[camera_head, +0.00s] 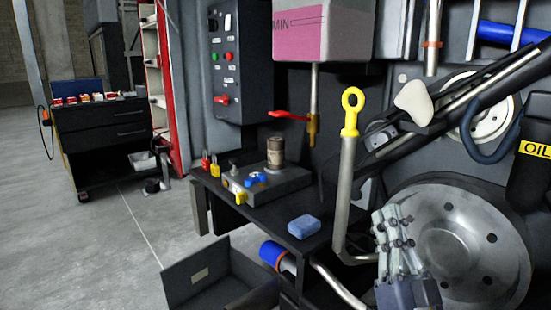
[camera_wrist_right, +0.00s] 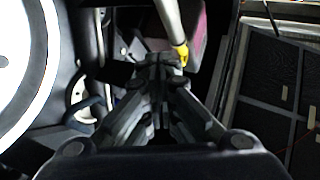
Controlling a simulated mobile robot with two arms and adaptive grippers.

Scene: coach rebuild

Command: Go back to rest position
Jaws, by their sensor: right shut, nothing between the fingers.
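My right gripper (camera_head: 392,222) is at the lower right of the head view, in front of a large round metal disc (camera_head: 465,245). Its grey fingers point up and are shut with nothing between them. It also shows in the right wrist view (camera_wrist_right: 160,65), fingers together, near a pale rod with a yellow end (camera_wrist_right: 182,52). A dipstick with a yellow ring handle (camera_head: 351,112) stands upright just left of the gripper in the head view. My left gripper is in neither view.
A dark bench (camera_head: 226,195) carries a blue sponge (camera_head: 303,226), a brown can (camera_head: 275,152) and small coloured parts. An open dark box (camera_head: 186,283) is below it. A black oil container (camera_head: 530,160) is at the right edge. Open floor (camera_head: 110,230) lies on the left.

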